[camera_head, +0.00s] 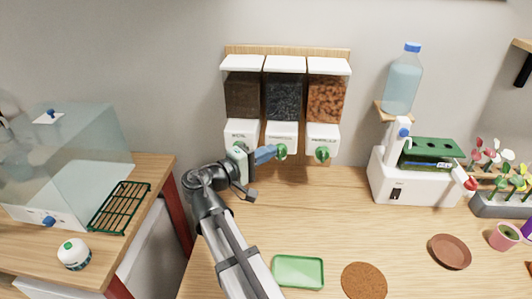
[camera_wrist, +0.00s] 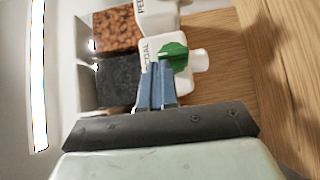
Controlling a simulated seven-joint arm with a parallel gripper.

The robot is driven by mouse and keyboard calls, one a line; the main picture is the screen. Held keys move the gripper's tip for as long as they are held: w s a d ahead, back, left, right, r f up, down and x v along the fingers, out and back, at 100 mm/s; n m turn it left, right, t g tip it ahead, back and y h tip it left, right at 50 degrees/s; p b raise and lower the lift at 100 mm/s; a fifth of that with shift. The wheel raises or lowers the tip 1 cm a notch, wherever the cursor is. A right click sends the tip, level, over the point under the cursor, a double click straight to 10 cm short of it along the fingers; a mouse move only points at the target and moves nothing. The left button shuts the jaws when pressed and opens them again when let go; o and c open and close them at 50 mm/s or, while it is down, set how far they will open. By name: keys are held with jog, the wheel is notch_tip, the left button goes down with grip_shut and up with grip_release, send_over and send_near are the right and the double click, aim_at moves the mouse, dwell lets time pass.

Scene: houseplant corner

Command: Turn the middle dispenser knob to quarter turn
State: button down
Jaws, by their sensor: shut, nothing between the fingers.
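Three dispensers hang on the wall; the middle dispenser (camera_head: 284,98) holds dark grey charcoal-like pieces. Its green middle knob (camera_head: 281,152) shows on the white front, and in the wrist view (camera_wrist: 175,54) just beyond my fingertips. My gripper (camera_head: 272,152) comes from the left with its blue fingers shut and empty. In the wrist view the fingertips (camera_wrist: 157,66) overlap the knob's near edge; I cannot tell whether they touch it. The right knob (camera_head: 322,154) is in plain view. The left knob is mostly hidden behind my gripper.
The left dispenser (camera_head: 243,96) and right dispenser (camera_head: 327,98) closely flank the middle one. Below lie a green tray (camera_head: 298,271) and a brown round mat (camera_head: 364,281). A white device with a bottle (camera_head: 403,82) stands right. A glass tank (camera_head: 70,160) stands left. The wooden counter below the dispensers is clear.

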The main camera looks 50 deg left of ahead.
aim_at(287, 151)
jog(key=shift+w+d+r+m+g, duration=0.15)
jog(key=shift+r+m+g, duration=0.15)
jog(key=shift+m+g, duration=0.45)
jog(key=shift+w+d+r+m+g+y, duration=0.1)
jog(key=shift+r+m+g+y, duration=0.2)
jog(key=shift+m+g, duration=0.2)
jog(key=m+g+y, duration=0.1)
jog(key=g, duration=0.1)
jog(key=w+d+m+g+y, duration=0.1)
jog(key=m+g, duration=0.1)
jog(key=w+d+r+m+g+y, duration=0.1)
jog(key=g, duration=0.1)
jog(key=shift+w+d+f+m+g+y, duration=0.1)
jog(key=shift+w+d+m+g+y, duration=0.15)
jog(key=shift+m+g+y, duration=0.35)
jog(key=shift+w+d+f+m+g+y, duration=0.1)
jog(key=shift+w+d+m+g+y, duration=0.25)
jog(key=shift+g, duration=0.3)
jog(key=shift+a, duration=0.1)
jog(key=shift+r, duration=0.15)
dwell(0.3)
